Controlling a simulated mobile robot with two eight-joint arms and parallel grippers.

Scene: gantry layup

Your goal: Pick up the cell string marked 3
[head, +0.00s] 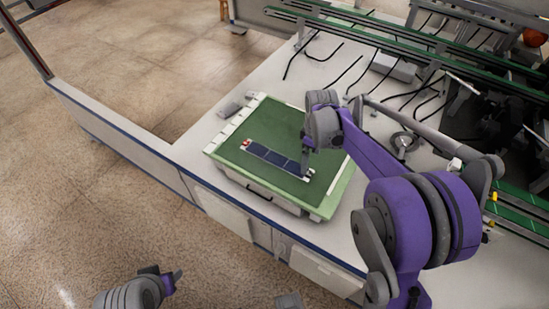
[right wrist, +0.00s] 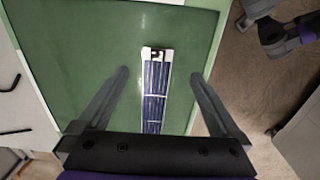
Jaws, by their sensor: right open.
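A cell string (head: 268,154), a narrow strip of dark blue cells with white ends, lies flat on the green mat (head: 262,117). It also shows in the right wrist view (right wrist: 155,78), running lengthwise between my fingers. Its far white end bears a dark mark too small to read; a small red spot shows there in the head view. My right gripper (head: 305,172) is open over the string's near end, a finger on either side; the string's lower end is hidden behind the gripper body. My left gripper (head: 172,281) is low at the bottom left, away from the mat.
The mat lies on a pale, raised tray-like base at the front edge of the white bench (head: 205,135). Black bent rods (head: 349,75) and a grey box (head: 393,66) lie behind it. Green rails (head: 385,33) run across the back. Open floor lies left of the bench.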

